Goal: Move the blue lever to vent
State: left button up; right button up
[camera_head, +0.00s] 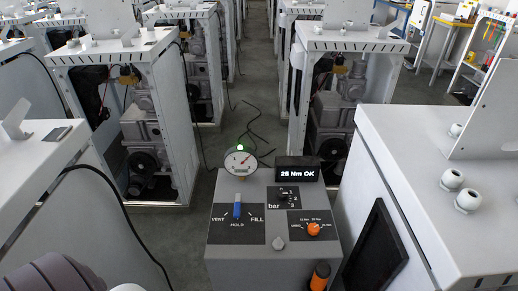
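The blue lever (237,207) stands on a dark plate on top of the grey console (275,265) in the lower middle of the head view. The plate (250,237) is marked VENT at left, HOLD at bottom centre and FILL at right. The lever points away from me, roughly midway between VENT and FILL, above the HOLD mark. A round pressure gauge (240,163) stands behind it, with a green light (239,147) lit on top. Neither gripper shows; only part of my arm is at the bottom left.
A bar selector (287,196), an orange knob (313,229) and an orange-and-black tool (320,275) are at the console's right. White cabinets (440,240) flank it on both sides; dispenser frames stand behind.

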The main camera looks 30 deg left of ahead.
aim_at(237, 208)
jog(key=j+u, duration=0.2)
jog(key=u, duration=0.85)
